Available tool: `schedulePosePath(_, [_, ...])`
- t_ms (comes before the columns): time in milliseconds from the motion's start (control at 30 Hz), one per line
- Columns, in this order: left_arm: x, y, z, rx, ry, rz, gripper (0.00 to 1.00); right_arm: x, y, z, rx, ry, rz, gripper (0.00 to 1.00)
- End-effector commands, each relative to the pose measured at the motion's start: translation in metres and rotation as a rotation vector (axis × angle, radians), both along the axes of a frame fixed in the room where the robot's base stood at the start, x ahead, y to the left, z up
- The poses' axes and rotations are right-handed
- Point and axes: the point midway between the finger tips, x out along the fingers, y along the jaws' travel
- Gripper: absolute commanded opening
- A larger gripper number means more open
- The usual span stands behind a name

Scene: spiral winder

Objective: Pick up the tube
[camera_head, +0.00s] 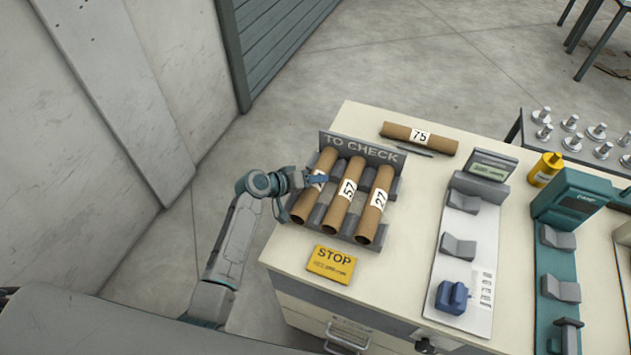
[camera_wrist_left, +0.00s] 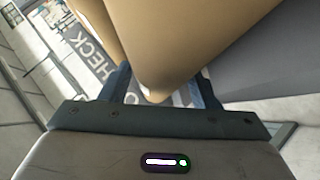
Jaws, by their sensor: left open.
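Three brown cardboard tubes lie side by side in a grey rack (camera_head: 360,146) marked TO CHECK. The left tube (camera_head: 302,208) has a label partly covered by my left gripper. The middle tube (camera_head: 336,214) reads 57 and the right tube (camera_head: 369,228) reads 27. A fourth tube (camera_head: 395,130), labelled 75, lies on the bench behind the rack. My left gripper (camera_head: 304,190) is open at the left tube, one finger reaching over it. In the left wrist view a tube (camera_wrist_left: 165,45) lies between the spread fingers (camera_wrist_left: 160,88); contact cannot be told. My right gripper is not in view.
Bare bench (camera_head: 405,250) shows between rack and scale. A wall is at left.

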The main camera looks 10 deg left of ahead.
Motion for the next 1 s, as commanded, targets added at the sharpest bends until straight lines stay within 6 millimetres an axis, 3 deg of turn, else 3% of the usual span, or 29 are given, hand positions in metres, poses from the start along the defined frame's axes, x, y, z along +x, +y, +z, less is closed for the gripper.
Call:
schedulePosePath(67, [0.0, 0.0, 0.0, 0.0, 0.0, 0.0, 0.54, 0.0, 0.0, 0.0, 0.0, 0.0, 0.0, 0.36])
schedulePosePath(233, [0.0, 0.0, 0.0, 0.0, 0.0, 0.0, 0.21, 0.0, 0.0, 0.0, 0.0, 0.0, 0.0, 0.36])
schedulePosePath(667, [0.0, 0.0, 0.008, 0.0, -0.003, 0.0, 0.21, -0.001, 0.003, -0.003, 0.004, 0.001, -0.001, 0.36])
schedulePosePath(867, [0.001, 0.0, 0.033, 0.0, -0.006, 0.0, 0.21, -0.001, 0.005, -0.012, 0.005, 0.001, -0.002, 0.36])
schedulePosePath(1000, [0.001, 0.0, 0.06, 0.0, -0.007, -0.001, 0.21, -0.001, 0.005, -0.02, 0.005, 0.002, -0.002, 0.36])
